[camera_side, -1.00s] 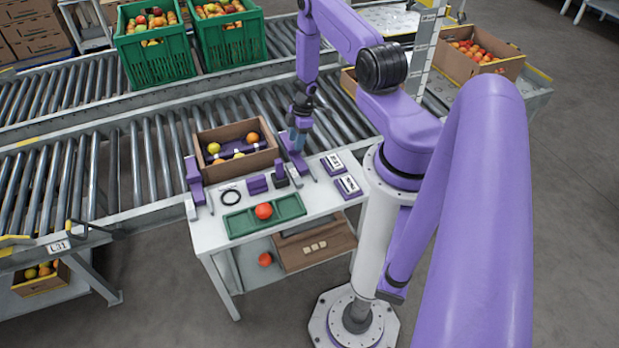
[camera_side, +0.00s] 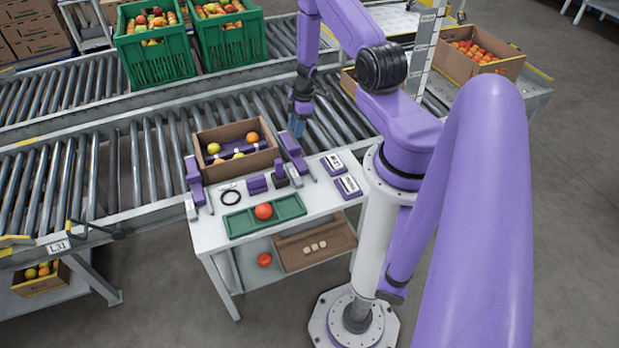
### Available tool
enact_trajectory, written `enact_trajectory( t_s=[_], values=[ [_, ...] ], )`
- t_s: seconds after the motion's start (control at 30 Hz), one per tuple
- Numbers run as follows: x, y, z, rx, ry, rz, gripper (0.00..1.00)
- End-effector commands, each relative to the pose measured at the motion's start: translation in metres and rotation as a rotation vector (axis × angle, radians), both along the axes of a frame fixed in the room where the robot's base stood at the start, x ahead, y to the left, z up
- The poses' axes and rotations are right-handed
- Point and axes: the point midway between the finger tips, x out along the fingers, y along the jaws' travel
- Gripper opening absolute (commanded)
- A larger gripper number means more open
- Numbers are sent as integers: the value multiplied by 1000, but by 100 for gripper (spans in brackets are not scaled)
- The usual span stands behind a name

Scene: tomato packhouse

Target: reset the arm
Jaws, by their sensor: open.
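My gripper (camera_side: 297,128) is at the end of my purple arm. It hangs pointing down above the roller conveyor, just behind and right of the cardboard box (camera_side: 262,158). It is open, and I see nothing held in it; the fingertips are small in this view. The box sits between two purple clamp-like blocks at the back of the white table (camera_side: 215,236) and holds several yellow and orange tomatoes. A red tomato (camera_side: 263,211) lies in the green tray (camera_side: 290,207) on the table.
Another red tomato (camera_side: 265,259) and a brown tray (camera_side: 340,243) are on the lower shelf. Green crates (camera_side: 157,66) stand beyond the roller conveyor (camera_side: 115,180).

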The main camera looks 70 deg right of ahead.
Motion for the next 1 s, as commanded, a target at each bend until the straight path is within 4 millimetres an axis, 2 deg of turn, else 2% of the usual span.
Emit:
enact_trajectory(
  t_s=[0.2,0.53,0.67,0.77,0.87,1.0],
  values=[
    [0,0,15,-1,-1,0,45],
    [0,0,16,-1,0,0,45],
    [13,3,26,-33,-14,9,45],
    [38,12,46,-96,-44,20,45],
    [68,29,76,-179,-88,30,45],
    [101,65,122,-280,-150,36,45]
  ],
)
